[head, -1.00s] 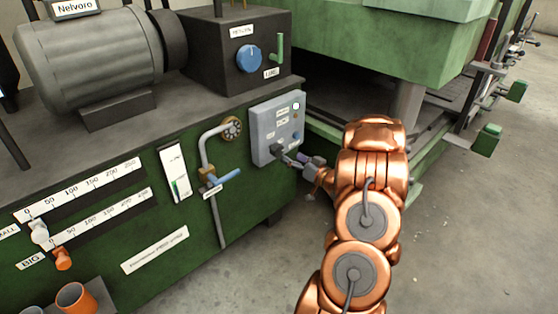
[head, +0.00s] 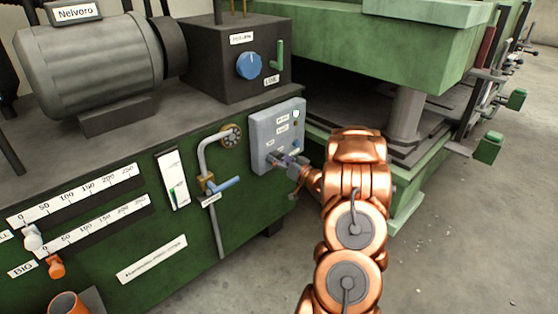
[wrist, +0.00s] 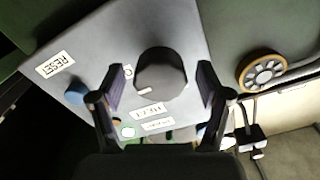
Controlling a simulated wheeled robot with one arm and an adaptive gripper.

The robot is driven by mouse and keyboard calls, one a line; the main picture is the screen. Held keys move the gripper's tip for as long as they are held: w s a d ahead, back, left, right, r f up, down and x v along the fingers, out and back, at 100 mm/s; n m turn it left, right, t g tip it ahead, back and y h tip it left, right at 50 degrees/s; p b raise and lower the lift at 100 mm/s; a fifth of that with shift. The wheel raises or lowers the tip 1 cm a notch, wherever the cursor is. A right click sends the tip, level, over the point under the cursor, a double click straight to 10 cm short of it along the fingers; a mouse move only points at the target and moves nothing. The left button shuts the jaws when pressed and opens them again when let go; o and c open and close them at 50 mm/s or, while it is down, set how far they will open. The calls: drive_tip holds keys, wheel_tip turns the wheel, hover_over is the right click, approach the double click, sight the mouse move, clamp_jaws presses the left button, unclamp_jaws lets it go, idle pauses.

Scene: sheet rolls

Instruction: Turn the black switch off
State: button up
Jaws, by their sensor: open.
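The black switch is a dark round knob (wrist: 161,74) on the face of a grey control box (head: 262,130). In the wrist view it sits between my two open fingers, with a gap visible on each side. A short pale mark shows near its lower edge. My gripper (wrist: 161,80) is open and empty, facing the panel. In the head view my gripper (head: 279,160) is at the lower part of the box and largely hides the knob. Whether the fingers reach past the knob's front is hard to tell.
A blue button (wrist: 76,92) with a RESET label (wrist: 55,64) is left of the knob in the wrist view. A yellow-rimmed handwheel (wrist: 262,72) is to the right. A blue-handled valve (head: 222,187) is left of the box. Open floor (head: 470,240) lies right.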

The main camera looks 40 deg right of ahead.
drive_tip(key=c, duration=1.2)
drive_tip(key=shift+o, duration=0.2)
drive_tip(key=shift+n, duration=0.3)
drive_tip(key=n+b, duration=0.1)
drive_tip(key=n, duration=0.2)
drive_tip(key=shift+n, duration=0.4)
drive_tip(key=n+b, duration=0.2)
drive_tip(key=n, duration=0.2)
drive_tip(key=shift+f, duration=0.15)
drive_tip(key=n+b, duration=0.4)
drive_tip(key=n, duration=0.1)
drive_tip(key=shift+a+n+b, duration=0.1)
drive_tip(key=shift+n+b, duration=1.55)
drive_tip(key=shift+n, duration=0.65)
